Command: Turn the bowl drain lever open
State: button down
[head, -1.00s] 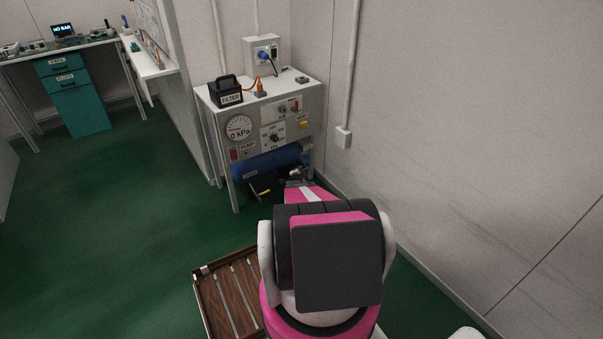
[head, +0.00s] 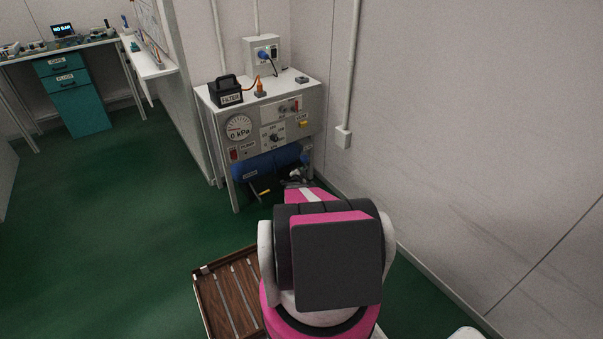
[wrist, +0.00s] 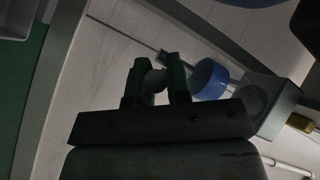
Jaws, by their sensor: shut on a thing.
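In the wrist view my gripper (wrist: 157,75) has its two dark fingers closed on a small rounded grey piece (wrist: 154,82), which appears to be the bowl drain lever. Its label and full shape are hidden by the fingers. Just right of the fingers is a blue round cap (wrist: 210,78) on a grey block (wrist: 272,103) with a brass-coloured fitting (wrist: 299,122). In the head view my gripper (head: 296,176) reaches under the bench beside the blue cylinder (head: 268,163); the lever cannot be made out there.
The metal bench (head: 300,98) carries a pressure gauge (head: 238,127) reading 0 kPa and a black filter box (head: 226,91) on top. Bench legs and the wall (head: 440,130) close in on the arm. A slatted wooden platform (head: 228,298) lies in front. Green floor is free at left.

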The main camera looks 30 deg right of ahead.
jog(key=shift+d+f+n+t+h, duration=0.2)
jog(key=shift+f+n+t+h, duration=0.35)
jog(key=shift+n+t+h, duration=0.25)
jog(key=shift+d+f+n+t+h, duration=0.15)
jog(key=shift+d+n+t+h, duration=0.05)
jog(key=shift+n+t+h, duration=0.4)
jog(key=c, duration=1.1)
grip_release()
